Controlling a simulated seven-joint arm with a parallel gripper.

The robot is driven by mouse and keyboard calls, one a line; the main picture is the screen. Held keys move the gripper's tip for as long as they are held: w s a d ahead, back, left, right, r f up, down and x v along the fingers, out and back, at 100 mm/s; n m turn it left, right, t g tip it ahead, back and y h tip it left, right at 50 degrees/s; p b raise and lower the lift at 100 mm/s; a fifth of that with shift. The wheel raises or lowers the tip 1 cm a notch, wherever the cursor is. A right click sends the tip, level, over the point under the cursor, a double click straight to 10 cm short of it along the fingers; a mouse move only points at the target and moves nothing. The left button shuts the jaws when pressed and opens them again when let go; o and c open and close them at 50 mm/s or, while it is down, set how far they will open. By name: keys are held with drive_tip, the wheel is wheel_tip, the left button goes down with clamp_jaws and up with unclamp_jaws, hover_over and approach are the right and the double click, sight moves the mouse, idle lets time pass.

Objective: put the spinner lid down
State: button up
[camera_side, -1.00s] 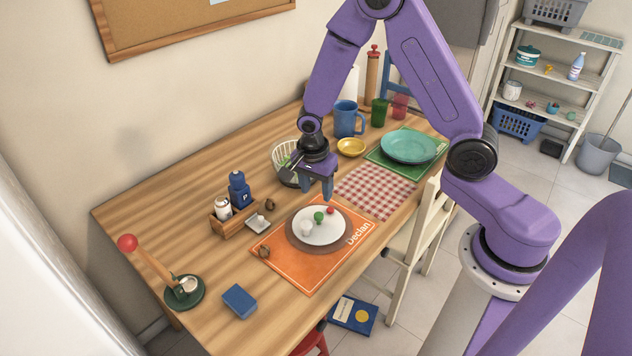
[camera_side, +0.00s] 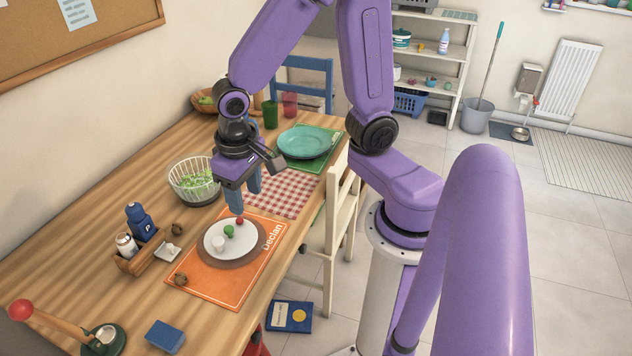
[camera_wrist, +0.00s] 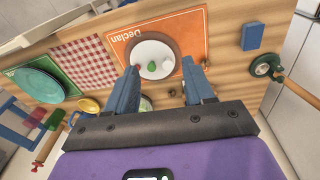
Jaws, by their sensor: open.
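My gripper (camera_side: 246,202) points down with its two blue fingers apart and nothing between them. It is above the table, just behind the orange placemat. Its fingers also show in the wrist view (camera_wrist: 160,68), spread on either side of the white plate. The salad spinner bowl (camera_side: 182,186), a white slatted basket with green leaves inside, stands left of my gripper without a cover on it. Part of it shows between the fingers in the wrist view (camera_wrist: 146,103). I cannot pick out the spinner lid for certain in either view.
A white plate (camera_side: 216,247) with small red, green and white items lies on the orange placemat (camera_side: 214,286). A checked cloth (camera_side: 283,195) and a teal plate (camera_side: 304,142) are behind. A wooden caddy (camera_side: 139,259) stands left, a blue block (camera_side: 165,337) in front.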

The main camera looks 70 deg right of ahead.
drive_tip(key=s+r+n, duration=0.2)
drive_tip(key=s+n, duration=0.4)
drive_tip(key=s, duration=0.1)
drive_tip(key=s+d+r+n+y, duration=0.1)
drive_tip(key=s+r+n, duration=0.2)
drive_tip(key=s+n, duration=0.4)
drive_tip(key=shift+d+n+g, duration=0.3)
